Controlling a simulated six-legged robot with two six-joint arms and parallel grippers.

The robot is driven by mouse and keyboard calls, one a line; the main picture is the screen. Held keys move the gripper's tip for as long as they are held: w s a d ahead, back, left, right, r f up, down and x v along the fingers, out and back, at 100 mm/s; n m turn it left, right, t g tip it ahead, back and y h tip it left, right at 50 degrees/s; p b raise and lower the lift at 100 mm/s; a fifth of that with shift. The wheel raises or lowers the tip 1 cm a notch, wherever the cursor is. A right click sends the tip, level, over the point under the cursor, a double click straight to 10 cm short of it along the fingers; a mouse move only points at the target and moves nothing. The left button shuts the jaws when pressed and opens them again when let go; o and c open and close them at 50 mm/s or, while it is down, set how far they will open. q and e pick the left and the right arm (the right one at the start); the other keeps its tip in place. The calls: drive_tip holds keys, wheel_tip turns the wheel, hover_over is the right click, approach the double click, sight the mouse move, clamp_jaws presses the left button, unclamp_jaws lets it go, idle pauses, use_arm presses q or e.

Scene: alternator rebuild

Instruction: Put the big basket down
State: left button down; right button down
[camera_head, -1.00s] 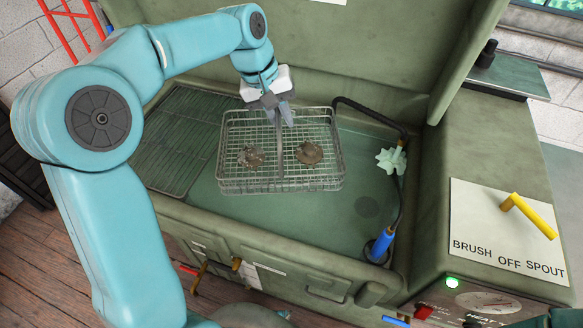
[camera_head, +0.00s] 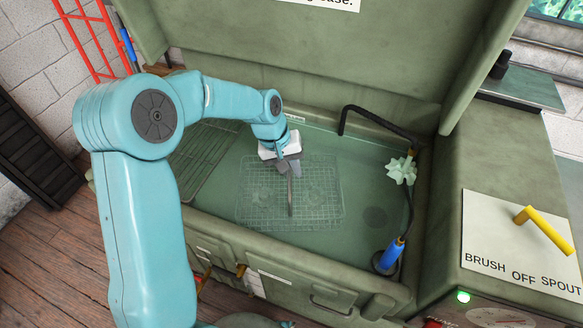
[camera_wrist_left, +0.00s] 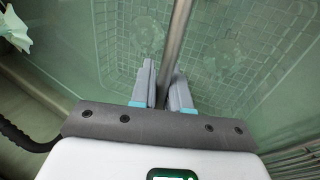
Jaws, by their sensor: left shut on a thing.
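The big wire basket (camera_head: 250,213) is in the green washer tank, under greenish liquid that makes its mesh look faint. Two pale round parts show dimly inside it. Its upright centre handle (camera_head: 291,196) sticks up toward my left gripper (camera_head: 288,170). In the left wrist view, the two fingers (camera_wrist_left: 164,82) are closed around the metal handle bar (camera_wrist_left: 178,38), with the mesh below. Whether the basket touches the tank floor cannot be told. My right gripper is not in view.
A wire rack (camera_head: 203,160) lies at the tank's left. The raised lid (camera_head: 310,50) stands behind.

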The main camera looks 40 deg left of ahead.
use_arm(q)
drive_tip(key=shift+r, duration=0.1)
drive_tip(key=shift+f, duration=0.2)
drive_tip(key=c, duration=1.1)
unclamp_jaws()
drive_tip(key=v, duration=1.2)
drive_tip(key=shift+r, duration=0.15)
drive_tip(key=shift+s, duration=0.1)
